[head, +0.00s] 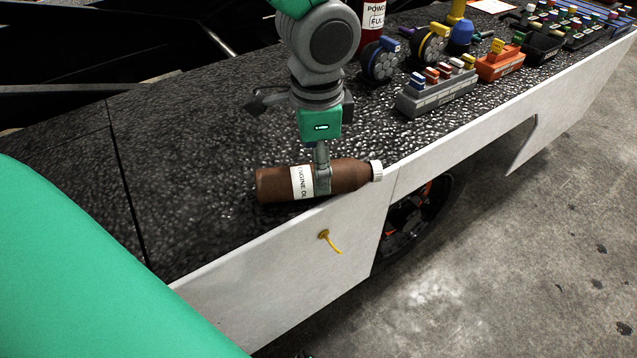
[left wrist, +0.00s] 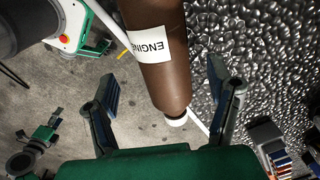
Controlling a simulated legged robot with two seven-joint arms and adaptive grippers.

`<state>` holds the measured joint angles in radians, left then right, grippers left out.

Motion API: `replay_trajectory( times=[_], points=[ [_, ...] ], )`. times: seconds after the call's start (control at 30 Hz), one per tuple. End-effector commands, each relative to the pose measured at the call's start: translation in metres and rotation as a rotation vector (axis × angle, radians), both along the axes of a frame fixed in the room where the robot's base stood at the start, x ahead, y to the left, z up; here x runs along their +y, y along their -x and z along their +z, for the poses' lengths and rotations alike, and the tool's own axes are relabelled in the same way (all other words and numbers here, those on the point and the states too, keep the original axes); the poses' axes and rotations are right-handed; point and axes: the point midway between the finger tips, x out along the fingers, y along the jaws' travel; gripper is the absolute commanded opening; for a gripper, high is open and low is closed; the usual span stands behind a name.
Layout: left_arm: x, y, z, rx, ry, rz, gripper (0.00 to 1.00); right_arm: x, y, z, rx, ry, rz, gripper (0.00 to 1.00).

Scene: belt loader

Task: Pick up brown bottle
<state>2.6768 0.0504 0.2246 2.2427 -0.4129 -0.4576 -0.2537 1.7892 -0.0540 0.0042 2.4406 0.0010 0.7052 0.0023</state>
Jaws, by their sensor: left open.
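The brown bottle (head: 343,176) lies on its side on the dark textured deck, close to its front edge, with its white cap pointing right. Its label partly reads "ENGINE". My left gripper (head: 322,178) is directly over the bottle, and one finger shows in front of its middle. In the left wrist view, the bottle (left wrist: 165,85) lies between the two spread blue-grey fingers of my left gripper (left wrist: 160,78), with a gap on each side. The gripper is open. The far finger is hidden in the head view. My right gripper does not show.
A red bottle (head: 374,22) stands behind. A grey tray with coloured blocks (head: 437,92), an orange block holder (head: 500,62) and round blue and yellow parts (head: 380,60) sit to the right. The deck (head: 190,170) is clear at left. A white side panel (head: 290,275) drops to the concrete floor.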

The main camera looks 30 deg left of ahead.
Motion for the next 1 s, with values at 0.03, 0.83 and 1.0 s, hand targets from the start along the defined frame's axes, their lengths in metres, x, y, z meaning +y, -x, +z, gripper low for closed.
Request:
replay_trajectory(
  times=[0.03,0.83,1.0],
  points=[
    [0.001,0.000,-0.003,0.001,0.002,0.001,0.74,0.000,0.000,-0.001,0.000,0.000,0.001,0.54],
    [-0.001,-0.004,-0.052,0.000,-0.001,0.000,0.18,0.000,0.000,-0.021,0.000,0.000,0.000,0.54],
    [0.000,-0.004,-0.053,0.001,-0.001,0.000,0.18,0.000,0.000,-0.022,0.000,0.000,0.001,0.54]
  ],
)
